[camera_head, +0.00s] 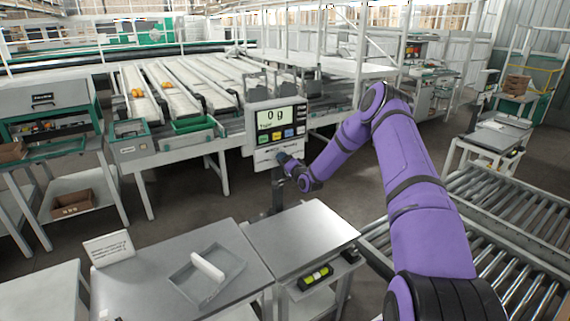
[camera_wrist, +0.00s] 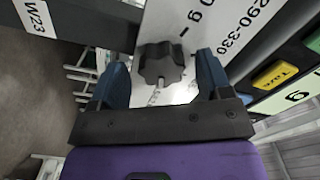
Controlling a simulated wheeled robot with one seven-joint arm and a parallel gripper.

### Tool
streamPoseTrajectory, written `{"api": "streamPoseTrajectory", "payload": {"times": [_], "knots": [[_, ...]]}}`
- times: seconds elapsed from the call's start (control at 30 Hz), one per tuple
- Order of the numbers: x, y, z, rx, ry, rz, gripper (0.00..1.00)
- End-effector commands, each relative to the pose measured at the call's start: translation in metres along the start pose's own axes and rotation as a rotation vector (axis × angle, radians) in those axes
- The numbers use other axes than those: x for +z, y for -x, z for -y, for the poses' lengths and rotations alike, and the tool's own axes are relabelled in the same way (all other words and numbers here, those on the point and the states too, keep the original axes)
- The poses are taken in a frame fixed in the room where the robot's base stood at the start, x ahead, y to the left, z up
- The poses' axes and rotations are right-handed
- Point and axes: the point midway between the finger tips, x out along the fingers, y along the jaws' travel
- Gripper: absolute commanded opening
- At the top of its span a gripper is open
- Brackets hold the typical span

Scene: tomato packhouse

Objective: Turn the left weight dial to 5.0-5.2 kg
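A black lobed dial (camera_wrist: 160,62) sits on a pale panel in the wrist view, with a printed scale line beside it. My gripper (camera_wrist: 162,80) is open, with one blue finger on each side of the dial and visible gaps between. I cannot tell whether this is the left dial, and no pointer reading can be made out. In the head view my gripper (camera_head: 284,158) is at the strip under the weighing display (camera_head: 278,122), which reads 0 g. My gripper hides the dial there.
A steel table (camera_head: 310,228) stands below the display, beside a bench with a shallow tray (camera_head: 232,262) holding a white object. A small sign (camera_head: 108,248) stands on that bench. Roller conveyors (camera_head: 515,215) lie to the right. Coloured buttons (camera_wrist: 275,74) are near the right finger.

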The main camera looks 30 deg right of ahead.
Motion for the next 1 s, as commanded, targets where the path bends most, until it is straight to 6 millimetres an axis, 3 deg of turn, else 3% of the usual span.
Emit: {"api": "streamPoseTrajectory", "payload": {"times": [0.33, 0.8, 1.0], "knots": [[-0.001, 0.009, 0.001, -0.002, 0.001, -0.002, 0.72], [-0.001, 0.089, 0.0, 0.0, 0.0, -0.001, 0.72], [-0.001, 0.106, 0.0, -0.001, 0.0, -0.001, 0.72]]}}
